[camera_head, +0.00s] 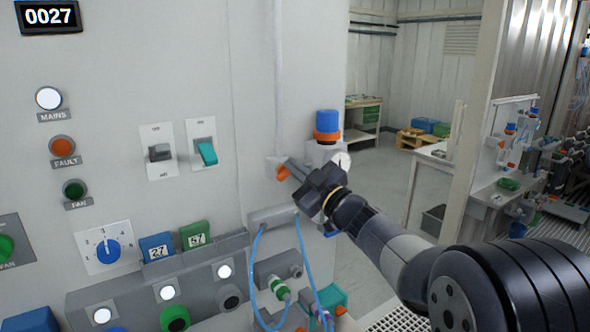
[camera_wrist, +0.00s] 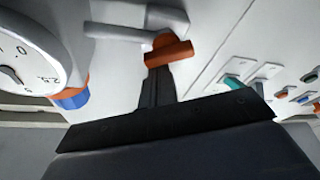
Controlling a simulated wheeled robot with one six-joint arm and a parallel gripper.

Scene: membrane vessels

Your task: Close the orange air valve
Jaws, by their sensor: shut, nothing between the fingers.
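The orange air valve handle (camera_head: 283,173) is on the side of the grey panel, below and left of a blue-and-orange regulator knob. In the wrist view the orange handle (camera_wrist: 170,52) sits on a grey pipe fitting, right at the tip of my fingers. My gripper (camera_head: 292,165) reaches in from the right beside the handle. Its dark fingers (camera_wrist: 158,75) are together with nothing between them. The fingertips look very close to the handle or touching it; I cannot tell which. Part of the valve body is hidden behind the gripper in the head view.
A regulator with a blue cap (camera_head: 326,122) and a round gauge (camera_head: 341,161) stands just above my gripper; the gauge (camera_wrist: 28,55) also shows in the wrist view. Blue hoses (camera_head: 257,270) hang below. Switches (camera_head: 205,146) and lamps cover the panel at left. Open floor lies behind.

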